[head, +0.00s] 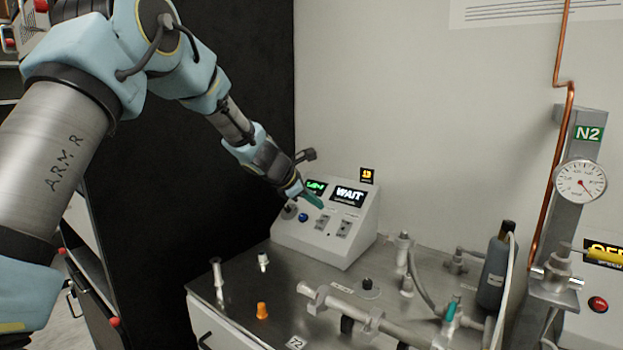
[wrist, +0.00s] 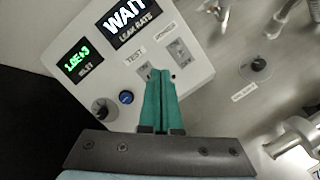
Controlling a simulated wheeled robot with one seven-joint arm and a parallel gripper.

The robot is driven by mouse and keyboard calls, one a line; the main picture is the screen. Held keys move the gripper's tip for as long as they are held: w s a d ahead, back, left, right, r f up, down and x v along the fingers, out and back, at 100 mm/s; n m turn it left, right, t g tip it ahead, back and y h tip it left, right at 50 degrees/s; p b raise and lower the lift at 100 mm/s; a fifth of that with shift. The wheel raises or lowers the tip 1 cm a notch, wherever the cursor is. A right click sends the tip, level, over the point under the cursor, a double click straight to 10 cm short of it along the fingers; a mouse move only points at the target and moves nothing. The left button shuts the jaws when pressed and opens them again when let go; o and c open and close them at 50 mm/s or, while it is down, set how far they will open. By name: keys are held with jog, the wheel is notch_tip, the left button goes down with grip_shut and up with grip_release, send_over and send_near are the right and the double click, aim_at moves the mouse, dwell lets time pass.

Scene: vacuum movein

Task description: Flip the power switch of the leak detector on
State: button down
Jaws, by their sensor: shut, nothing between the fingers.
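The leak detector (head: 330,258) is a pale box with a sloped panel on the metal bench. It also shows in the wrist view (wrist: 195,85), with a lit "WAIT" display (wrist: 128,20) and a green display (wrist: 80,60). The power switch (wrist: 180,52) sits on a small plate below the "POWER" label; in the head view it is the right-hand switch (head: 345,228). The test switch is largely hidden behind my fingers in the wrist view. My gripper (wrist: 160,74) is shut and empty, its teal fingertips over the panel, left of the power switch. Contact cannot be told. The gripper also shows in the head view (head: 315,202).
A blue button (wrist: 126,97) and a dark knob (wrist: 100,109) sit left of the fingers. Pipework (head: 360,308), an orange cap (head: 262,311) and a dark bottle (head: 494,270) stand on the bench. A copper pipe and N2 gauge (head: 580,182) are at the right.

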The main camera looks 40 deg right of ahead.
notch_tip(320, 180, up, 7)
jog(key=w, duration=0.1)
jog(key=shift+d, duration=0.15)
jog(key=shift+r, duration=0.1)
dwell(0.4)
jog(key=w+a+f+m+t+y, duration=0.1)
jog(key=w+a+f+m+y, duration=0.1)
jog(key=a, duration=0.8)
jog(key=w+a+f+m+y, duration=0.1)
jog(key=w+a+f+m, duration=0.1)
jog(key=a, duration=0.8)
jog(key=w+a+f+m+t+y, duration=0.1)
jog(key=w+a+f+y, duration=0.1)
jog(key=a, duration=0.8)
jog(key=s+a+f+m+y, duration=0.1)
jog(key=s+a, duration=0.3)
jog(key=a, duration=0.5)
jog(key=s+a+f+m+y, duration=0.2)
jog(key=s+a+f+m, duration=0.1)
jog(key=a, duration=0.7)
jog(key=s+a+f+m+y, duration=0.1)
jog(key=s+a+m, duration=0.3)
jog(key=s+a, duration=0.3)
jog(key=shift+s+a+f+g, duration=0.25)
jog(key=shift+a+f+g, duration=0.15)
jog(key=shift+a, duration=0.8)
jog(key=c, duration=1.6)
grip_release()
